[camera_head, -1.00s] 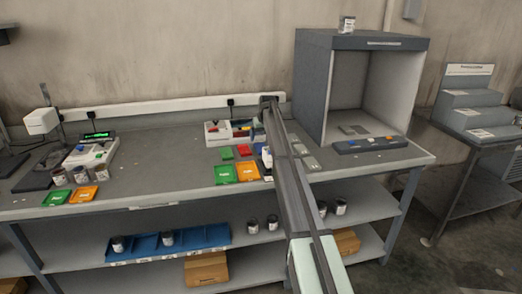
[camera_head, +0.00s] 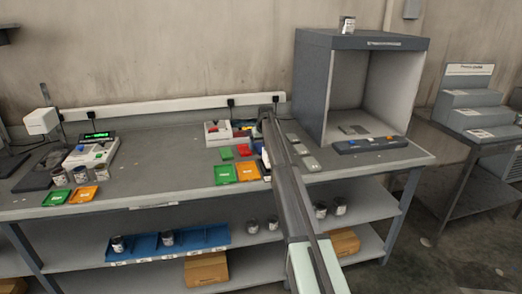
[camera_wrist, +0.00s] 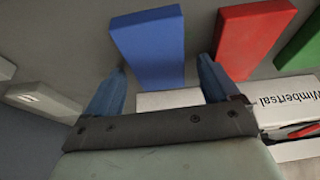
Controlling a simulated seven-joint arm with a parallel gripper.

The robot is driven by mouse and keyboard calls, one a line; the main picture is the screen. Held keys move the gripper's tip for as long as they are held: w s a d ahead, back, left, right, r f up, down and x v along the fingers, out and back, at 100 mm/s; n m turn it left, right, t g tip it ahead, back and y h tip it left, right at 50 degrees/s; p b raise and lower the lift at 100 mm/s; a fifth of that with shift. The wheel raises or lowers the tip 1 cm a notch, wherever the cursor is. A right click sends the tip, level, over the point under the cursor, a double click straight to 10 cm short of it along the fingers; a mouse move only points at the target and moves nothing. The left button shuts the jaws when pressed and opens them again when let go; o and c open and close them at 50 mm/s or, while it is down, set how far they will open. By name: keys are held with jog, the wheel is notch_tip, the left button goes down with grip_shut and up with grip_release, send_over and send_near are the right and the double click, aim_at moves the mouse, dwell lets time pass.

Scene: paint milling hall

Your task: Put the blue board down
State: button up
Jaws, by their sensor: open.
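The blue board (camera_wrist: 148,47) lies flat on the grey bench top in the wrist view, just beyond my fingertips. My gripper (camera_wrist: 160,80) is open, with one finger near each side of the board's near end. The fingers hold nothing between them, and I cannot tell whether they touch the board. In the head view my arm hides most of the spot where the gripper and the blue board are.
A red board (camera_wrist: 257,38) lies close to the right of the blue one, with a green board (camera_wrist: 303,46) beyond it. A white labelled box (camera_wrist: 290,115) is near my right finger. A grey booth (camera_head: 312,90) stands right of my arm.

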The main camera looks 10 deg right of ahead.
jog(key=shift+c, duration=0.2)
jog(key=shift+f, duration=0.1)
jog(key=c, duration=1.2)
